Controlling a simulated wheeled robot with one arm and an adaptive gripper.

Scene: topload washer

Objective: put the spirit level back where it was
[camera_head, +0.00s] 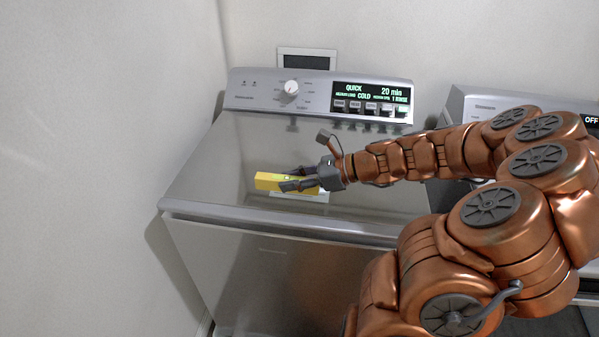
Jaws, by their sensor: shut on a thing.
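The spirit level (267,181) is a short yellow bar over the front part of the washer's closed lid. My gripper (298,179) reaches in from the right and is shut on it, with dark fingers across its middle and right part. A yellow-green vial shows between the fingers. The level lies roughly left to right in the picture. I cannot tell whether it touches the lid or is held just above it; a pale reflection shows below it.
The topload washer (210,170) has a rear panel (320,95) with a knob (291,87), lit display and buttons. A second appliance (470,100) stands to the right, partly behind my arm. A wall is close on the left. The lid's left side is clear.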

